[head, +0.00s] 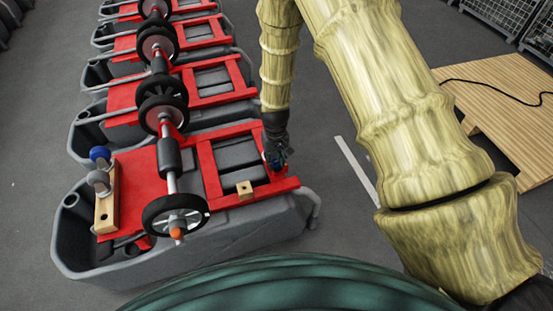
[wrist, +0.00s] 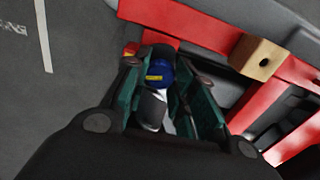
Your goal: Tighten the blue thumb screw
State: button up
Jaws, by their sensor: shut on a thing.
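A blue round piece with a yellow mark, seemingly the blue thumb screw (wrist: 160,73), sits between the fingers of my gripper (wrist: 163,82) in the wrist view. A white and grey part lies just below it between the fingers. My gripper (head: 275,160) is shut on the blue piece at the right end of the nearest red frame (head: 225,202) in the head view. The fingers hide most of the piece there. An orange-red bit (wrist: 131,49) shows beside the left fingertip.
A small wooden block with a hole (head: 245,189) sits on the red frame near my gripper. A wooden block (head: 106,205) with a blue knob (head: 99,153) stands at the tank's left. Wheels on a shaft (head: 174,214) cross the tanks. A wooden pallet (head: 505,110) lies right.

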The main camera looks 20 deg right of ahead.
aim_at(275, 162)
jog(key=shift+r+m+p, duration=0.2)
jog(key=shift+m+p, duration=0.3)
jog(key=shift+m, duration=0.1)
jog(key=shift+f+m+p, duration=0.2)
jog(key=shift+m+p, duration=0.15)
jog(key=shift+m, duration=0.75)
jog(key=o, duration=0.8)
jog(key=shift+r, duration=0.1)
notch_tip(275, 162, up, 12)
jog(key=shift+f, duration=0.1)
